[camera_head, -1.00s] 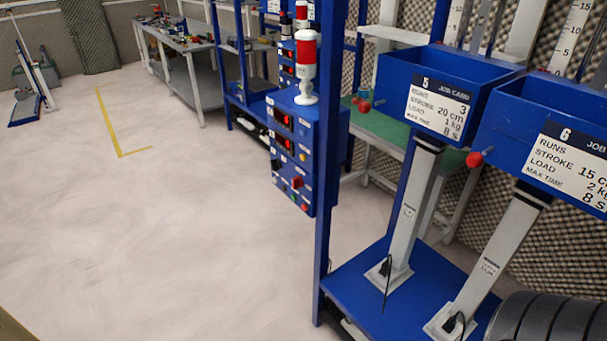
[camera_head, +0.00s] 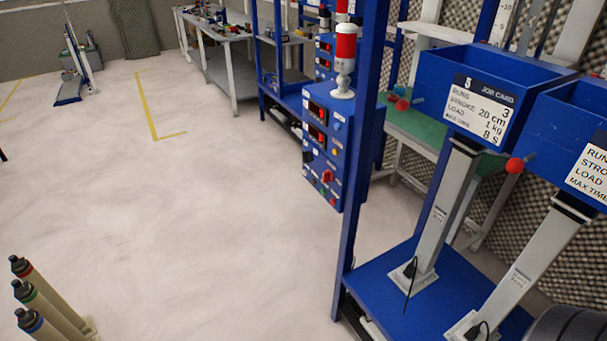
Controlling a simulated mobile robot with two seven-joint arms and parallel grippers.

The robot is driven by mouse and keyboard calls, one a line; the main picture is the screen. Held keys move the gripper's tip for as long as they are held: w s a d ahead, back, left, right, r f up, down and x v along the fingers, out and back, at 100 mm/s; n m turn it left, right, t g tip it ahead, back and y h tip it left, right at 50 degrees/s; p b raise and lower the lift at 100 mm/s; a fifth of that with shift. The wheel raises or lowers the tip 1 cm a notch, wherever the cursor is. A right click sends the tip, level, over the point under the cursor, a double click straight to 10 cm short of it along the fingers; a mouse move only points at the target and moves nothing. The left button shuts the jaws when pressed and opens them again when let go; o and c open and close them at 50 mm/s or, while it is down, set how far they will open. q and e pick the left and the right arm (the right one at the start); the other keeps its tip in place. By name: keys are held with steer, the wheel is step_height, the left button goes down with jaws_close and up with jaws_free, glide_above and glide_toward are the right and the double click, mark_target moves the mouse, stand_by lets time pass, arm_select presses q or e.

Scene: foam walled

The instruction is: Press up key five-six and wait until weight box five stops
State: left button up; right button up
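A blue control box (camera_head: 327,145) hangs on a blue post, with red displays, several small buttons and a red rotary switch; its key labels are too small to read. A red and white beacon (camera_head: 344,60) stands on top of it. Weight box five (camera_head: 490,95) is a blue open box with a job card reading 20 cm, 1 kg, 8 s; it sits on a grey column (camera_head: 442,212) to the right of the control box. Part of weight box six (camera_head: 572,135) shows at the right edge. Neither of my grippers is in view.
A blue base plate (camera_head: 395,282) carries the columns at lower right. Several dark-capped cylinders (camera_head: 45,305) stand at lower left. A grey workbench (camera_head: 222,62) with items is at the back. The pale floor (camera_head: 190,220) in the middle is clear.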

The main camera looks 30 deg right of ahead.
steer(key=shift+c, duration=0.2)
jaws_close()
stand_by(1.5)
